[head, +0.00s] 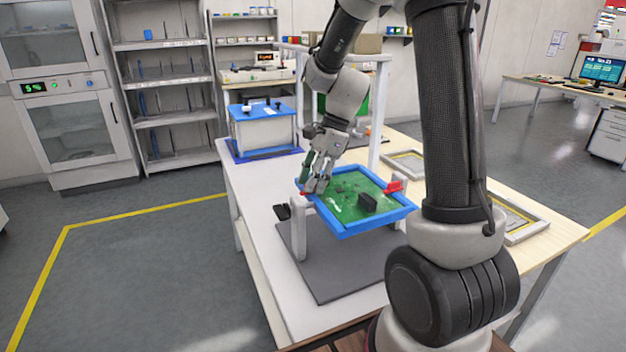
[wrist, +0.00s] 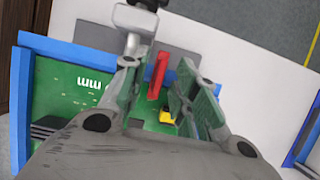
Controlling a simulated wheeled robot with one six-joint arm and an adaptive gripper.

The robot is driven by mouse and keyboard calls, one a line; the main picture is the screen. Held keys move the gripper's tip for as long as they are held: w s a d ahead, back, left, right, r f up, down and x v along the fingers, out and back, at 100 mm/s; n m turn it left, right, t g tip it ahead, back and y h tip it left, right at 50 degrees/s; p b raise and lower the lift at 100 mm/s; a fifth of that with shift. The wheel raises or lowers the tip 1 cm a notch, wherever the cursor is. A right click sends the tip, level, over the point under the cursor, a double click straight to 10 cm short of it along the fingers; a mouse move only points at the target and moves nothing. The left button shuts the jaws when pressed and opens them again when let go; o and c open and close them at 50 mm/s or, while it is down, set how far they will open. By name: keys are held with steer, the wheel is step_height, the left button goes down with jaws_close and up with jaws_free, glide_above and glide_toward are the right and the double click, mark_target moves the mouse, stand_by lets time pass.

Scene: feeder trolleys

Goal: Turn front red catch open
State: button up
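A blue frame (head: 345,232) holds a green board (head: 345,205) with a black block (head: 367,203) on it. One red catch (wrist: 157,75) lies between the spread green fingers of my gripper (wrist: 160,82) in the wrist view, with a gap visible on its right side. Whether a finger touches it I cannot tell. In the head view my gripper (head: 317,183) is over the frame's left edge and mostly hides this catch. A second red catch (head: 393,186) is on the frame's right side, away from my gripper.
The frame sits raised on a light stand (head: 297,232) over a dark grey mat (head: 335,278). A black part (head: 282,211) juts out at the left. A white box with a blue lid (head: 262,127) stands behind. A yellow part (wrist: 167,116) shows near the fingers.

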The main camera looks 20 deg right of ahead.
jaws_close()
steer(key=n+g, duration=0.1)
steer(key=n, duration=0.2)
steer(key=n+g, duration=0.1)
steer(key=n, duration=0.2)
steer(key=shift+w+n+h, duration=0.2)
steer(key=shift+n+h, duration=0.1)
steer(key=shift+h, duration=0.1)
steer(key=n+g, duration=0.1)
steer(key=n, duration=0.1)
steer(key=n+g+h, duration=0.1)
steer(key=n, duration=0.2)
steer(key=shift+a, duration=0.15)
steer(key=n+h, duration=0.1)
steer(key=n, duration=0.2)
steer(key=n+h, duration=0.1)
steer(key=n, duration=0.2)
steer(key=shift+a+h, duration=0.1)
steer(key=shift+h, duration=0.2)
steer(key=shift+n, duration=0.3)
